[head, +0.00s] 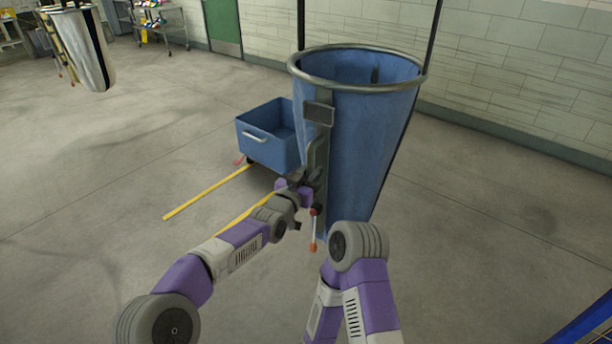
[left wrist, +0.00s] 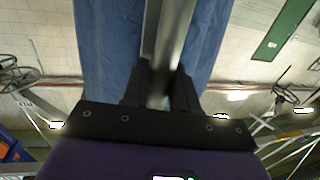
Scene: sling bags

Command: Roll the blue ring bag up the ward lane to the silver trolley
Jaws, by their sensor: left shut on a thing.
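The blue ring bag (head: 368,130) is a tall tapered sack hanging from a grey metal ring in front of me. A grey upright bar with a dark plate runs down its near left side. My left gripper (head: 303,184) is at this bar, low on the bag. In the left wrist view my left gripper (left wrist: 161,88) is shut on the grey bar (left wrist: 166,45), with the blue cloth (left wrist: 108,45) behind it. A metal trolley (head: 165,25) with items on it stands far back at the upper left. My right gripper is not in view.
A blue bin (head: 268,138) with a pale handle stands just left of the bag. Yellow floor lines (head: 205,193) run beside it. A silver bag (head: 82,48) hangs at upper left. A pale block wall (head: 520,75) bounds the right. Grey floor is open at left.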

